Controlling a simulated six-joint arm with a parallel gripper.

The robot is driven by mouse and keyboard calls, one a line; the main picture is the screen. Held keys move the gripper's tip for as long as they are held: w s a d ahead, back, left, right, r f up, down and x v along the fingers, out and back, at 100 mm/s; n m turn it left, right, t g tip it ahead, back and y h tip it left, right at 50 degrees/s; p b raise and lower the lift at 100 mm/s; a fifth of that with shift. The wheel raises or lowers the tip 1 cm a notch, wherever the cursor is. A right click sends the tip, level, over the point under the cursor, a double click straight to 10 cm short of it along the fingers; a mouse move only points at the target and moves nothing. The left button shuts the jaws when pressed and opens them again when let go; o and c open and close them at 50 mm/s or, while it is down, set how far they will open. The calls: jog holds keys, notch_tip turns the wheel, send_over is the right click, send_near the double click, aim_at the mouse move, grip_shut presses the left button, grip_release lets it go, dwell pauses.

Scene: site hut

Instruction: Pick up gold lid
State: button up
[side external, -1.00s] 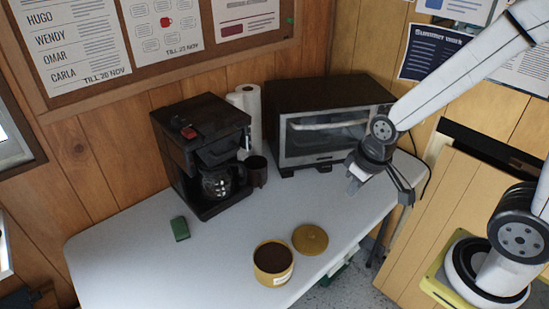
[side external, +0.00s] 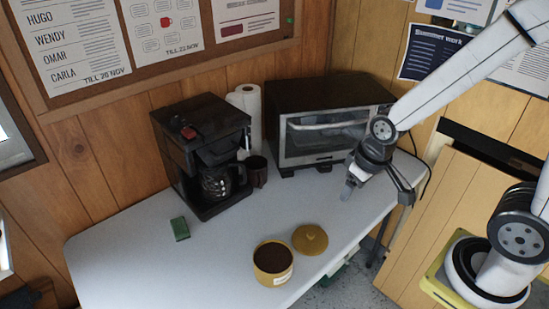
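The gold lid (side external: 310,239) lies flat on the white table, near its front edge, with a small knob on top. Just left of it stands an open gold canister (side external: 273,264) filled with something dark brown. My gripper (side external: 347,192) hangs above the table in front of the toaster oven, up and to the right of the lid and apart from it. The fingers are small and seen from the side, so I cannot tell whether they are open or shut. I see nothing held in them.
A black coffee maker (side external: 203,150) with a glass carafe stands at the back, with a dark mug (side external: 257,171) and a paper towel roll (side external: 247,112) beside it. A toaster oven (side external: 325,135) stands at the back right. A green sponge (side external: 180,229) lies left on the table (side external: 120,262).

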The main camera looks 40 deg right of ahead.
jog(key=n+g, duration=0.3)
jog(key=n, duration=1.5)
send_over(311, 234)
notch_tip(311, 234, down, 17)
jog(key=shift+f, duration=0.1)
jog(key=shift+f, duration=1.2)
jog(key=shift+f, duration=2.6)
jog(key=shift+c, duration=0.2)
